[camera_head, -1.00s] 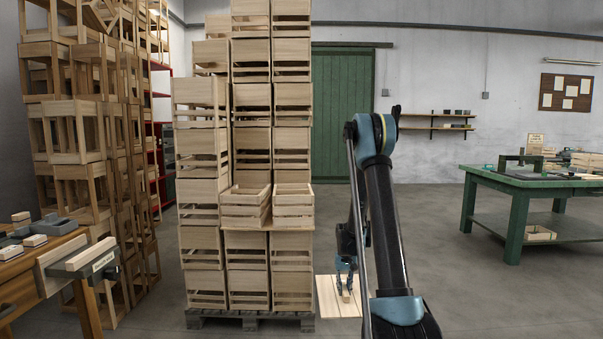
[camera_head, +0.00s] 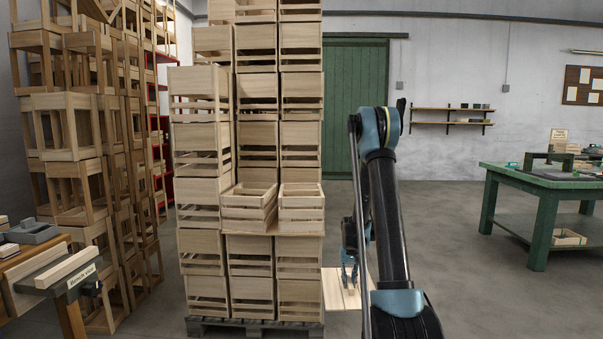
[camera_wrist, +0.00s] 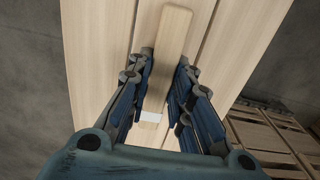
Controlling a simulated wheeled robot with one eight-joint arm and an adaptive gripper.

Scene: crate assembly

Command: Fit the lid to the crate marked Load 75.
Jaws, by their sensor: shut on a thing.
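The lid is a pale plank panel (camera_head: 333,290) low beside the right foot of the crate stack, partly behind my arm. In the wrist view the lid (camera_wrist: 95,40) fills the middle, with a raised wooden bar (camera_wrist: 172,45) along it. My gripper (camera_head: 349,272) is shut on this bar; the wrist view shows the fingers (camera_wrist: 160,105) on both sides of it. A small white patch (camera_wrist: 151,116) shows at the bar's near end. Two open-topped crates, a left one (camera_head: 248,211) and a right one (camera_head: 301,213), stand in a gap in the stack. I cannot read a Load 75 mark.
The tall crate stack stands on a dark pallet (camera_head: 225,326). A workbench with a vise (camera_head: 60,273) is at the left, beside stacked wooden frames (camera_head: 75,150). A green table (camera_head: 548,205) stands at the right. The floor (camera_head: 450,240) between stack and table is clear.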

